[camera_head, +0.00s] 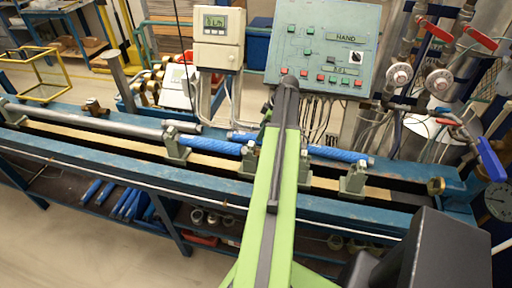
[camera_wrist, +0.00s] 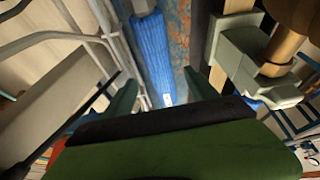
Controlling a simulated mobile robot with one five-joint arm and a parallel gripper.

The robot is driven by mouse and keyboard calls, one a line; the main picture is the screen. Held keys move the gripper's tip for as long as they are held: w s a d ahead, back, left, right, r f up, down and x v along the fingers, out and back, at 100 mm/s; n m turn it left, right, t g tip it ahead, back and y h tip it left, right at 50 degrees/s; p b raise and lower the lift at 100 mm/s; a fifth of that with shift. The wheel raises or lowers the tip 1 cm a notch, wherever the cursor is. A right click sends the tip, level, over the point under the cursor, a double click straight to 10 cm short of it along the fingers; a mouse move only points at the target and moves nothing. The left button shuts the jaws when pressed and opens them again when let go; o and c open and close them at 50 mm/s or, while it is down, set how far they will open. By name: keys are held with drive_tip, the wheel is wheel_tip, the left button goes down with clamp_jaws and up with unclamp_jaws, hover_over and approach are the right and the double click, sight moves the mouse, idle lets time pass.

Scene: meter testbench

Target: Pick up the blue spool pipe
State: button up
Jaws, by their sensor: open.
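A blue ribbed spool pipe (camera_head: 325,153) lies along the back beam of the bench, partly hidden behind my arm in the head view. Another blue pipe length (camera_head: 215,145) sits in the clamp line to its left. In the wrist view a blue ribbed pipe (camera_wrist: 149,48) lies on the rust-stained blue beam, its near end close to the space between my fingers. My gripper (camera_wrist: 160,92) is open, with one dark green finger on each side of that end. I cannot tell whether either finger touches it. In the head view my arm mostly hides the gripper.
Bench clamps (camera_head: 352,180) stand along the rail in front of the pipe. A control panel (camera_head: 322,45) and a meter display box (camera_head: 220,38) stand behind. Valves with red handles (camera_head: 436,31) are at the right. Several blue pipes (camera_head: 128,200) lie on the lower shelf.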

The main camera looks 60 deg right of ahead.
sight(256, 135)
drive_tip(key=shift+w+f, duration=0.2)
drive_tip(key=shift+f, duration=0.15)
drive_tip(key=b+x, duration=0.4)
drive_tip(key=x, duration=0.1)
drive_tip(key=shift+w+f+b, duration=0.2)
drive_tip(key=shift+b, duration=0.15)
drive_tip(key=shift+r, duration=0.25)
clamp_jaws()
